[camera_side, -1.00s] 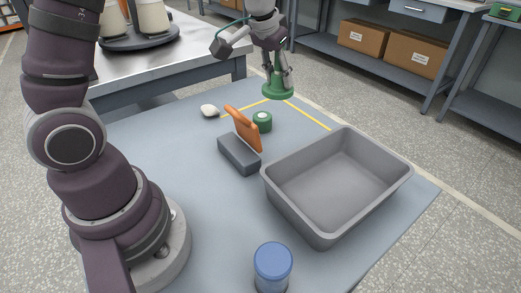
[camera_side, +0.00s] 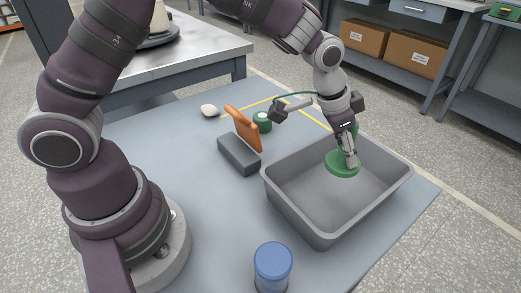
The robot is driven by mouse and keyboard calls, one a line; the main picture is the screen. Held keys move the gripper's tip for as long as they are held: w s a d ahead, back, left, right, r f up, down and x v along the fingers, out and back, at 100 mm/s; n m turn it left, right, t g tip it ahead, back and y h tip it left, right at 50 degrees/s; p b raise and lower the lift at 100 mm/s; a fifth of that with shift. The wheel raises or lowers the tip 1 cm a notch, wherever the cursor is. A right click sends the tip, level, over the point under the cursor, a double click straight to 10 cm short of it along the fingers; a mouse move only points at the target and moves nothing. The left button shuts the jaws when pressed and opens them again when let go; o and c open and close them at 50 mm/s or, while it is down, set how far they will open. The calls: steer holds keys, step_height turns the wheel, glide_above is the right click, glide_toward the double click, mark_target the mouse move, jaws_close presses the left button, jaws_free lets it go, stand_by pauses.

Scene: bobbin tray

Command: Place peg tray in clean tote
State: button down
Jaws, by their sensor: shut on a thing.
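The peg tray is a green round base (camera_side: 338,170) with a green post partly hidden behind my fingers. My gripper (camera_side: 351,160) is shut on it from above, and the base looks roughly level. The clean tote is a grey open bin (camera_side: 289,211) on the right part of the table. The peg tray shows inside the tote's outline, toward its back. I cannot tell whether it touches the tote floor. No other thing shows in the tote.
Left of the tote stand a dark grey block (camera_side: 238,155), an orange upright piece (camera_side: 241,128), a green-and-white spool (camera_side: 262,122) and a white lump (camera_side: 209,111). A blue-lidded jar (camera_side: 272,262) stands in front. Yellow tape (camera_side: 241,108) marks the back of the table.

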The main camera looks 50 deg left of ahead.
mark_target(340, 192)
step_height(340, 192, down, 8)
steer(key=shift+r, duration=0.2)
steer(key=shift+f, duration=0.2)
steer(key=c, duration=0.8)
jaws_free()
steer(key=shift+r, duration=0.1)
